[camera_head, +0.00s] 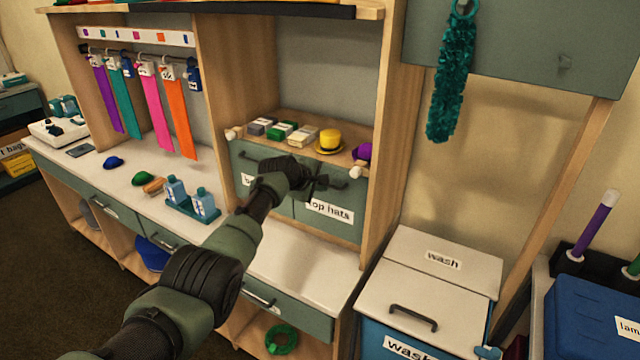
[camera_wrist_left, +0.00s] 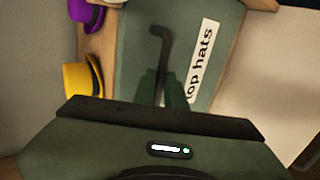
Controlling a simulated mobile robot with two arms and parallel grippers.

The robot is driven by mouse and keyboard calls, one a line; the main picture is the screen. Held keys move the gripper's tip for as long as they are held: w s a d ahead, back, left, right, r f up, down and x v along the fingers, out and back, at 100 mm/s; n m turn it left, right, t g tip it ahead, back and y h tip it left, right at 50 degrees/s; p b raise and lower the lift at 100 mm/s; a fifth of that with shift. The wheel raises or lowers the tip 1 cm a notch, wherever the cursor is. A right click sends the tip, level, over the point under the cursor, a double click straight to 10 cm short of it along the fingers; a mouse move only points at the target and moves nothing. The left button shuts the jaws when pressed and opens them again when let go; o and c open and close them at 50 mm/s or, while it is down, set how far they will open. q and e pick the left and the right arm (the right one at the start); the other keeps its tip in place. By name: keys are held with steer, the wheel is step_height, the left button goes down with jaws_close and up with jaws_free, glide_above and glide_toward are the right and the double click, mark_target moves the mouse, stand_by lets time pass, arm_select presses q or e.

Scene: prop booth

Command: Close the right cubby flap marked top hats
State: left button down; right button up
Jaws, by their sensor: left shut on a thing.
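The right cubby flap (camera_head: 345,228) is a grey-green panel with a white "top hats" label (camera_head: 328,210). It stands about upright beside the left flap (camera_head: 242,165); I cannot tell if it is fully flush. Its dark bar handle (camera_head: 338,184) is near the top edge. My left gripper (camera_head: 316,186) is at this handle and partly hides it. In the left wrist view, the fingers of my left gripper (camera_wrist_left: 163,92) are shut on the handle (camera_wrist_left: 161,45), with the label (camera_wrist_left: 201,62) beside them. My right gripper is out of view.
A yellow hat (camera_head: 328,141), a purple hat (camera_head: 362,152) and small boxes (camera_head: 279,131) sit on the cubby top. A wooden side panel (camera_head: 388,150) stands close on the right. The counter (camera_head: 300,270) below is clear. A wash bin (camera_head: 430,285) stands at the lower right.

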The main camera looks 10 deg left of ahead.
arm_select(q)
steer(key=shift+w+d+r+t, duration=0.15)
steer(key=shift+w+r, duration=0.1)
steer(key=shift+r, duration=0.3)
steer(key=shift+w+a+r+t, duration=0.1)
steer(key=shift+w+r+t, duration=0.1)
steer(key=shift+r, duration=0.3)
steer(key=shift+d, duration=0.1)
steer(key=c, duration=1.7)
jaws_free()
steer(key=shift+w+f, duration=0.1)
steer(key=shift+w, duration=0.05)
steer(key=shift+c, duration=0.2)
steer(key=shift+d, duration=0.1)
steer(key=f+v, duration=0.1)
steer(key=v, duration=0.6)
steer(key=shift+s+a+r, duration=0.15)
steer(key=shift+s+a, duration=0.2)
